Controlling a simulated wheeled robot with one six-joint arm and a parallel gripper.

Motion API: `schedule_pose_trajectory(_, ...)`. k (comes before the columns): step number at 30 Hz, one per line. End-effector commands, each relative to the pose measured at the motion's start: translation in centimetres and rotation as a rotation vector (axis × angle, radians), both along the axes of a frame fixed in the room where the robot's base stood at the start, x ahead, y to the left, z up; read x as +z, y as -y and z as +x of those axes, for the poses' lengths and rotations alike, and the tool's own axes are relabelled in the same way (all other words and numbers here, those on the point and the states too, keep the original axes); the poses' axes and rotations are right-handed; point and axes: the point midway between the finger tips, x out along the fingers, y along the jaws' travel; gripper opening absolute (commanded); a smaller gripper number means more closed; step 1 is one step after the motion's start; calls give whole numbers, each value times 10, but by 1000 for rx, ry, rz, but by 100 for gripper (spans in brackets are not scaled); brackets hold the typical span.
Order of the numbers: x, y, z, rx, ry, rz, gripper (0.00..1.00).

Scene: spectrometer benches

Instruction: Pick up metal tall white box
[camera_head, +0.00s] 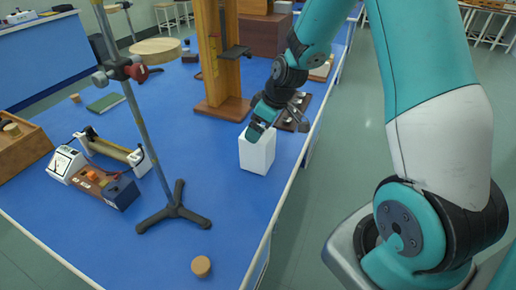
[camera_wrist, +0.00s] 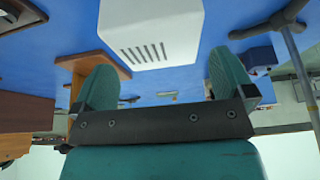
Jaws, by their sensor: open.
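The tall white box (camera_head: 257,153) stands upright on the blue bench near its right edge in the head view. In the wrist view the white box (camera_wrist: 150,30) fills the top centre and shows a face with dark slots. My gripper (camera_head: 258,125) is at the top of the box in the head view, partly covering its upper edge. In the wrist view the two teal fingers of my gripper (camera_wrist: 160,85) are spread apart, with the box beyond and between them. I cannot tell whether a finger touches the box.
A metal stand (camera_head: 172,207) with a tripod foot is left of the box. A wooden upright stand (camera_head: 222,107) rises behind it. A dark board with small parts (camera_head: 296,113) lies behind right. A cork (camera_head: 201,266) sits near the front. Blue bench surface is clear just left of the box.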

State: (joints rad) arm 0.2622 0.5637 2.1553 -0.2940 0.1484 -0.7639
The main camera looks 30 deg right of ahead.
Motion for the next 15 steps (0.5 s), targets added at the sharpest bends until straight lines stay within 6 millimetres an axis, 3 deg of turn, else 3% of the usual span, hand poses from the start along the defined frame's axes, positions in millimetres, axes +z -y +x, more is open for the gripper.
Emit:
schedule_pose_trajectory(5,-11,-1,3,0,-3,1,100)
schedule_pose_trajectory(15,-52,-7,13,1,-2,1,100)
